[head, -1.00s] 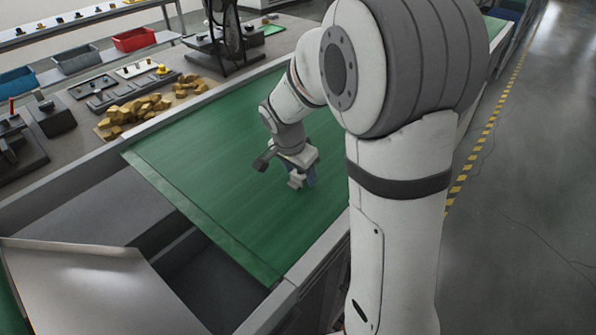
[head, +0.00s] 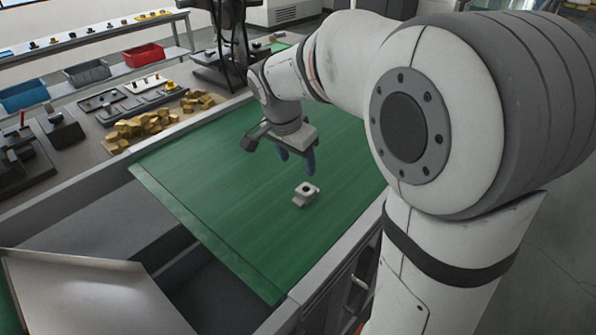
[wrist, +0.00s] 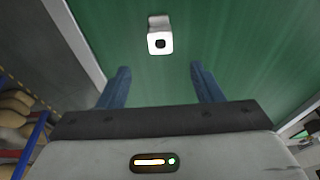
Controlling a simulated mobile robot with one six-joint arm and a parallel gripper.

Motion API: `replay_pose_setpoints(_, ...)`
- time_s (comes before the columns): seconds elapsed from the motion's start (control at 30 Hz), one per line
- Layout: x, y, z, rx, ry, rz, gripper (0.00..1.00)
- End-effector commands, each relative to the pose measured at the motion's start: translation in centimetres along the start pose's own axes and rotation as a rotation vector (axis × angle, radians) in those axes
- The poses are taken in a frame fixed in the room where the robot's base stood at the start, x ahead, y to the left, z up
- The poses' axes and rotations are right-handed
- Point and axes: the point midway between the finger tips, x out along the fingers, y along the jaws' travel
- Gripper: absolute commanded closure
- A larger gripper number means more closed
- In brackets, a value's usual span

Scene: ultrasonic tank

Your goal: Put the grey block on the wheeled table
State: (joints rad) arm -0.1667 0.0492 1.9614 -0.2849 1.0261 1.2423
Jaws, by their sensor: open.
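The grey block (head: 304,195) is a small, pale piece with a dark round hole. It rests on the green belt (head: 215,190). In the wrist view the block (wrist: 159,40) lies beyond the fingertips, roughly centred between them. My gripper (head: 296,160) has two blue fingers, spread apart and empty, above the belt and a little above the block. The fingers also show in the wrist view (wrist: 160,70), with only green belt between them. I cannot make out a wheeled table for certain in either view.
A bare metal sheet (head: 90,290) lies at the lower left, past a dark gap by the belt's end. Brass pieces (head: 140,125) are heaped on the bench behind the belt, near a red bin (head: 145,55). A dark upright machine (head: 232,40) stands at the back. The belt around the block is clear.

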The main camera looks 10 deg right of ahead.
Motion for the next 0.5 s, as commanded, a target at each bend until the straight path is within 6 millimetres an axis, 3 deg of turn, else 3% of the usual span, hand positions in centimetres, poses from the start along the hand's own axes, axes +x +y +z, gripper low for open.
replay_pose_setpoints(0.17, -1.0, 1.2, 0.3, -0.048, -0.010, -0.011, 0.40)
replay_pose_setpoints(0.27, -1.4, 3.7, 1.1, -0.155, -0.028, -0.034, 0.40)
replay_pose_setpoints(0.5, -1.4, 11.7, 5.0, -0.546, -0.053, -0.138, 0.40)
